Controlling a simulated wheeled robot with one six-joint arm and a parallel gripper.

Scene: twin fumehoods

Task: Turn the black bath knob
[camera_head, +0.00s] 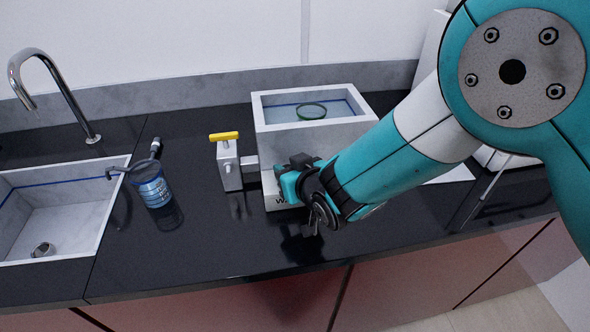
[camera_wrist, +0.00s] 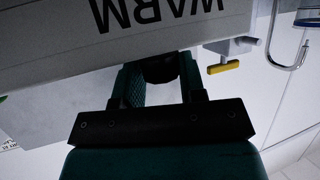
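The water bath is a pale grey box (camera_head: 263,122) with an open top, standing on the black counter. In the wrist view its front face (camera_wrist: 60,50) bears the upside-down word "WARM". The black bath knob (camera_wrist: 160,70) is on that face, between the two fingers of my gripper (camera_wrist: 162,82). The fingers lie along both sides of the knob, with no clear gap seen. In the head view my gripper (camera_head: 290,183) is at the bath's front, and the knob is hidden behind it.
A green-rimmed round dish (camera_head: 311,111) is in the bath. A valve with a yellow handle (camera_head: 224,136) stands left of the bath; the handle also shows in the wrist view (camera_wrist: 223,67).

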